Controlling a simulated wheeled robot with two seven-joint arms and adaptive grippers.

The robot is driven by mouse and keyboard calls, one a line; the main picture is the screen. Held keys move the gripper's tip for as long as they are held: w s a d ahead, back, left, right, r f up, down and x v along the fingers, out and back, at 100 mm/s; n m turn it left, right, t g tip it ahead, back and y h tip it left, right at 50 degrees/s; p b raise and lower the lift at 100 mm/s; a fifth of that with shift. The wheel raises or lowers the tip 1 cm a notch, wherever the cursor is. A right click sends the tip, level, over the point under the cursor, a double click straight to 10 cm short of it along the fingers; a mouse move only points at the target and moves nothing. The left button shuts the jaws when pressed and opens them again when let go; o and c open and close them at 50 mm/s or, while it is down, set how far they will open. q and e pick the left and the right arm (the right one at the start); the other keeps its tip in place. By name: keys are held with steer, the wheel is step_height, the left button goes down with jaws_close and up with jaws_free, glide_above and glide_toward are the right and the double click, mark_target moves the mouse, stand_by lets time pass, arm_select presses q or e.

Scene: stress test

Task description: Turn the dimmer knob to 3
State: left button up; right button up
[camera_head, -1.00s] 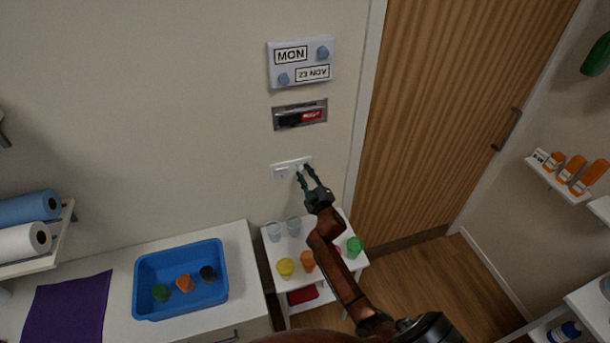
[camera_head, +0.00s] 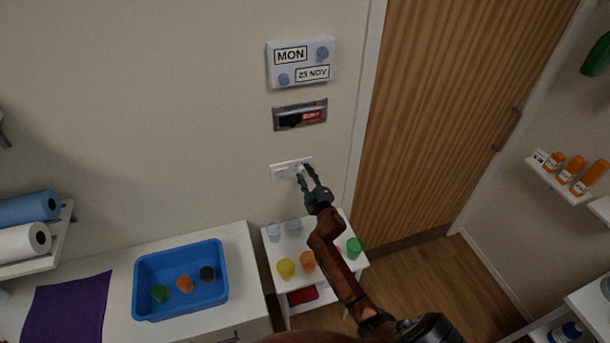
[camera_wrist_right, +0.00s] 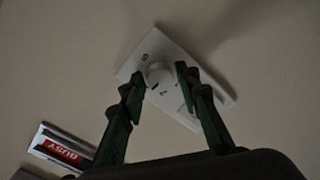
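The white dimmer plate (camera_head: 283,171) is on the wall below the sign slider. The round white dimmer knob (camera_wrist_right: 158,74) stands out from the plate. My right gripper (camera_head: 304,171) is at the plate, its green fingers apart. In the wrist view the fingertips (camera_wrist_right: 160,73) are on either side of the knob, with a small gap seeming to show on the right. The knob's pointer and exact setting cannot be made out. My left gripper is not in view.
Above the plate are a red BUSY slider (camera_head: 300,114) and a MON 23 NOV calendar (camera_head: 301,63). Below is a white shelf table with several coloured cups (camera_head: 286,267). A blue tray (camera_head: 141,291) is at left. A wooden door (camera_head: 450,120) is at right.

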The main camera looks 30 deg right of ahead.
steer(key=shift+o, duration=1.1)
steer(key=v, duration=1.2)
